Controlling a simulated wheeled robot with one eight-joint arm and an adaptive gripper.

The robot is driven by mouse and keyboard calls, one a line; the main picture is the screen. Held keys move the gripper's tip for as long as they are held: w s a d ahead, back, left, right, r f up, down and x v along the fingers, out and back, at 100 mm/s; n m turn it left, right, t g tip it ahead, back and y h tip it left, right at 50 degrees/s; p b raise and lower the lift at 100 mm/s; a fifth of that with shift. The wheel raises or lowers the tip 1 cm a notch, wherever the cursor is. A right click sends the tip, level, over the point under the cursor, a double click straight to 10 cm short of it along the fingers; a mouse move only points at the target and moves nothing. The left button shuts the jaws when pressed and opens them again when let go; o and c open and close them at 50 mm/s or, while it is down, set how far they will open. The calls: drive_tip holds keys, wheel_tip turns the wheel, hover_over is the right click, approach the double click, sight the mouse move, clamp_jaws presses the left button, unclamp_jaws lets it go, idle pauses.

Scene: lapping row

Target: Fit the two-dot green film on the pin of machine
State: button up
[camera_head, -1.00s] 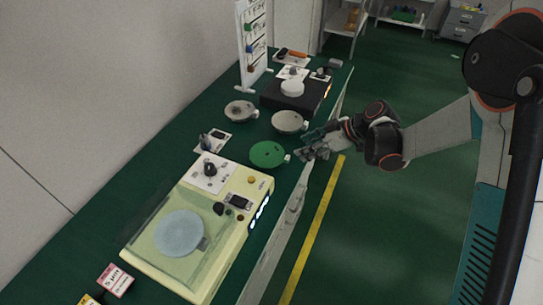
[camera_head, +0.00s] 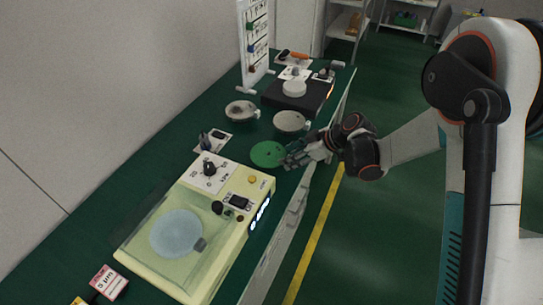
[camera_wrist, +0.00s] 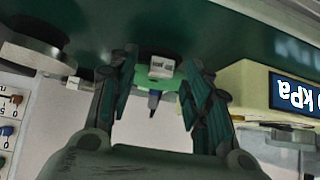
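The green film (camera_head: 267,154) is a round disc lying on the green bench beyond the pale yellow machine (camera_head: 150,266). Its dots are too small to make out. My gripper (camera_head: 288,161) is at the film's right edge. In the wrist view my gripper (camera_wrist: 158,92) is open, with a white tab (camera_wrist: 161,67) on the green film (camera_wrist: 143,83) between and beyond its fingers. I cannot tell whether they touch. The machine has a clear cover over a round pale-blue plate (camera_head: 176,233). I cannot make out a pin.
Two grey discs (camera_head: 242,110) (camera_head: 291,121) lie behind the film. A black unit with a white disc (camera_head: 294,88) stands farther back, near a white rack (camera_head: 253,45). A knob panel (camera_head: 210,169) sits on the machine. Small boxes (camera_head: 108,282) are at front left.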

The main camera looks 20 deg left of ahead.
drive_tip(key=c, duration=1)
drive_tip(key=shift+r, duration=0.15)
